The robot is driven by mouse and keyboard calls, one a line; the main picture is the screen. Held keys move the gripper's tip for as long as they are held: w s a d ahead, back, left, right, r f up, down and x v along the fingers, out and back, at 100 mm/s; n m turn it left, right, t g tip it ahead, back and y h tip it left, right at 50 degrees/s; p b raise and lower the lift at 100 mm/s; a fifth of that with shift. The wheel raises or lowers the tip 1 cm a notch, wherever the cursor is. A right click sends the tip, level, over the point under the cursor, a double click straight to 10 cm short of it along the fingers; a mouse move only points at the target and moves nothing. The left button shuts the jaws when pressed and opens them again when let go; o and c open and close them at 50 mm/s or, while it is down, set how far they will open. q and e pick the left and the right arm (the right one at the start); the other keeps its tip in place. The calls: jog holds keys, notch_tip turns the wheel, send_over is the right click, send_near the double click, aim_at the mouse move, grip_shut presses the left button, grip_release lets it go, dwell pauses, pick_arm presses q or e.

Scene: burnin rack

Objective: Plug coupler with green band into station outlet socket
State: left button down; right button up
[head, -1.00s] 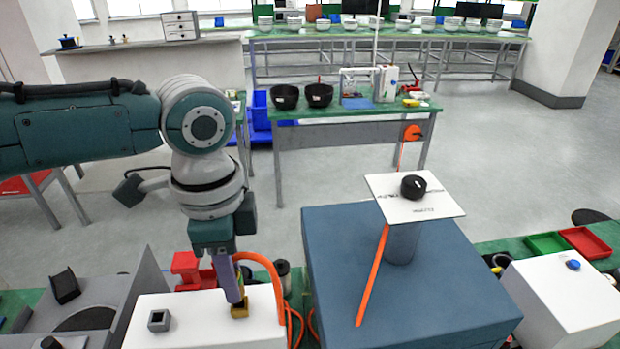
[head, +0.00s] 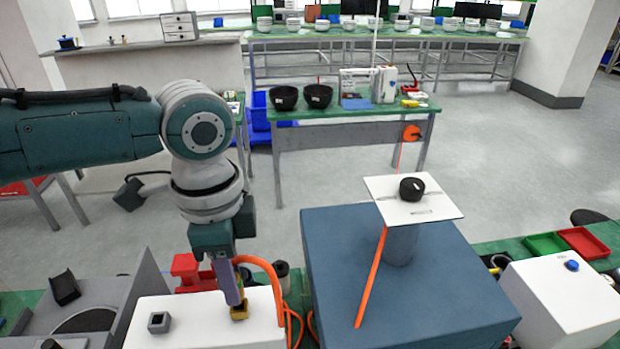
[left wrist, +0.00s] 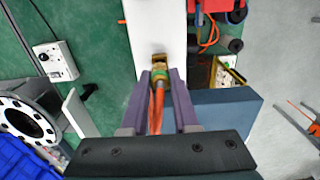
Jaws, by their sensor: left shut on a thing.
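My left gripper (head: 233,292) points down at the white box (head: 195,335), its purple fingers shut on the coupler (left wrist: 159,78). In the left wrist view the coupler's green band shows between the fingertips (left wrist: 161,75), with an orange cable (left wrist: 156,108) running back from it. The coupler's front end meets a yellow-brass socket (left wrist: 158,61) on the white box; this socket also shows in the head view (head: 239,313). How deep the coupler sits in it cannot be told. A second, grey square socket (head: 159,322) is on the box to the left. My right gripper is not in view.
A large blue box (head: 420,305) with a pedestal and white plate (head: 435,208) stands to the right. A red fixture (head: 188,268) is behind the white box. The orange cable (head: 262,262) loops right of my gripper. Another white box (head: 565,300) is at far right.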

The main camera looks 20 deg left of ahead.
pick_arm(q)
jog(key=shift+p, duration=0.45)
dwell(0.6)
jog(key=shift+f+b, duration=0.45)
jog(key=shift+f, duration=0.1)
jog(key=c, duration=0.6)
grip_release()
notch_tip(320, 180, up, 10)
jog(key=shift+b, duration=0.95)
